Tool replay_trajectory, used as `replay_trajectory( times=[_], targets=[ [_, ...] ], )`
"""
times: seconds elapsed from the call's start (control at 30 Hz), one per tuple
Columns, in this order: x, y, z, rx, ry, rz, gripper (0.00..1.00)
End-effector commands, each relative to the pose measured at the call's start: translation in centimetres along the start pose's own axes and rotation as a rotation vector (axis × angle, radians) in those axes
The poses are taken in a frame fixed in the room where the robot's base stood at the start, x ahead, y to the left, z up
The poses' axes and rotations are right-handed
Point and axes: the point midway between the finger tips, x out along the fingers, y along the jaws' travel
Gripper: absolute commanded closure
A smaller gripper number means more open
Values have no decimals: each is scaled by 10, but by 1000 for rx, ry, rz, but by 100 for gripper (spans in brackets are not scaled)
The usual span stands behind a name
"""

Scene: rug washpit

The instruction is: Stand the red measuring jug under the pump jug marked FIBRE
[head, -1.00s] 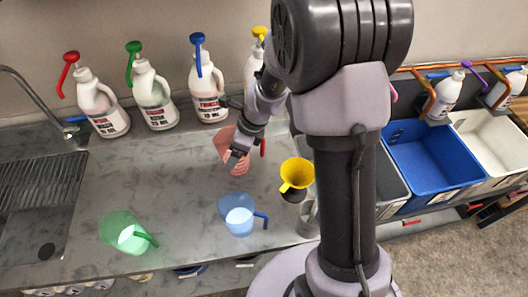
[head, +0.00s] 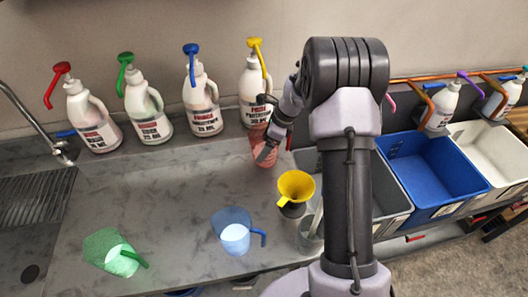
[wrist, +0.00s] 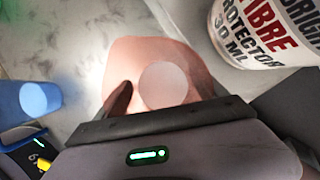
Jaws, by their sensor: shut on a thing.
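The red measuring jug (head: 264,152) is held in my gripper (head: 266,150), close in front of the yellow-pump jug (head: 256,98) in the head view. My gripper is shut on it; the wrist view shows the translucent red jug (wrist: 155,70) between the fingers. The wrist view shows a white jug marked FIBRE PROTECTOR 30 ML (wrist: 262,30) just to its right, with its pump out of view. The yellow pump nozzle (head: 259,55) points forward, above the red jug. I cannot tell whether the red jug's base touches the counter.
Pump jugs with red (head: 90,115), green (head: 147,108) and blue (head: 201,105) heads stand along the wall. A green measuring jug (head: 112,250), a blue measuring jug (head: 233,230) and a yellow funnel (head: 296,187) are nearer the front. The left-middle counter (head: 150,195) is clear.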

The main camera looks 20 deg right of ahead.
Motion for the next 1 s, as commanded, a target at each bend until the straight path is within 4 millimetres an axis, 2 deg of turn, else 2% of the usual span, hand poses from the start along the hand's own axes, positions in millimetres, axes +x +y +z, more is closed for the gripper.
replay_trajectory(
  times=[0.03, 0.1, 0.43, 0.47, 0.5, 0.83, 0.93, 1.0],
  targets=[
    [15, 2, -6, 2, 0, 5, 76],
    [27, 2, -11, 0, 1, 4, 76],
    [30, 2, -11, 0, 0, 3, 76],
    [30, 2, -11, 0, 0, 3, 17],
    [29, 2, -11, 0, 0, 3, 9],
    [24, 2, -9, 0, 0, 3, 9],
    [5, 1, -8, 0, 0, 0, 9],
    [-16, 1, -8, 0, 0, 0, 9]
  ],
)
